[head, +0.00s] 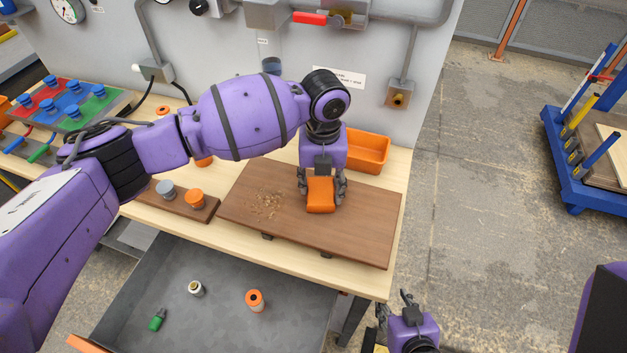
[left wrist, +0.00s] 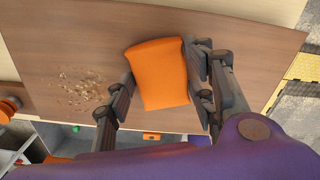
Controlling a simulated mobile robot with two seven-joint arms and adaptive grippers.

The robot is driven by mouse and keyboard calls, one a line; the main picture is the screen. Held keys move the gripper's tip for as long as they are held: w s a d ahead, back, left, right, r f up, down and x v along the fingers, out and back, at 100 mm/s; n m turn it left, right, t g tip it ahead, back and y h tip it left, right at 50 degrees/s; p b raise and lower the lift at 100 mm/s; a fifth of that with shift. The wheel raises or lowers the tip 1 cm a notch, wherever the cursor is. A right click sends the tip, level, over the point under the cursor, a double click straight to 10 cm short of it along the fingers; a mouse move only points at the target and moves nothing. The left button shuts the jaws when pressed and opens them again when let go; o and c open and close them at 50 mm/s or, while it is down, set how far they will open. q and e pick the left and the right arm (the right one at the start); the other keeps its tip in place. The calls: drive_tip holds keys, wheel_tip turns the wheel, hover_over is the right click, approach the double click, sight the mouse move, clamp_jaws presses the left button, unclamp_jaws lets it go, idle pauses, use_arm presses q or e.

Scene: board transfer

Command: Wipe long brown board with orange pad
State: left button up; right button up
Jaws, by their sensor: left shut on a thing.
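The long brown board (head: 352,226) lies flat on the light wood bench. A patch of tan crumbs (head: 266,204) is on its left half, and it also shows in the left wrist view (left wrist: 82,88). The orange pad (head: 320,196) is over the middle of the board. My left gripper (head: 321,188) is shut on the pad from both sides; in the left wrist view the pad (left wrist: 160,74) is between the fingers. I cannot tell whether the pad touches the board. My right gripper (head: 397,305) is low, in front of the bench's right end, and its fingers look apart.
An orange bin (head: 367,151) stands behind the board. A small brown board (head: 174,203) with grey and orange knobs lies left of it. An open grey drawer (head: 220,310) below holds a few small items. A blue cart (head: 588,180) stands far right.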

use_arm(q)
drive_tip(key=shift+s+d, duration=0.2)
drive_tip(key=shift+d, duration=0.3)
drive_tip(key=shift+s+d, duration=0.2)
drive_tip(key=shift+d, duration=0.25)
use_arm(e)
drive_tip(key=shift+w, duration=0.1)
use_arm(q)
drive_tip(key=shift+s+d, duration=0.4)
drive_tip(key=shift+d, duration=0.6)
drive_tip(key=shift+s+d, duration=0.45)
drive_tip(key=shift+d, duration=0.5)
drive_tip(key=shift+s+d, duration=0.4)
drive_tip(key=shift+d, duration=0.6)
drive_tip(key=shift+s+d, duration=0.3)
drive_tip(key=shift+d, duration=0.45)
drive_tip(key=shift+s+d, duration=0.3)
drive_tip(key=shift+d, duration=0.45)
use_arm(e)
drive_tip(key=shift+f, duration=0.25)
use_arm(q)
drive_tip(key=shift+r, duration=0.1)
use_arm(e)
drive_tip(key=shift+s+a, duration=0.1)
drive_tip(key=shift+s, duration=0.1)
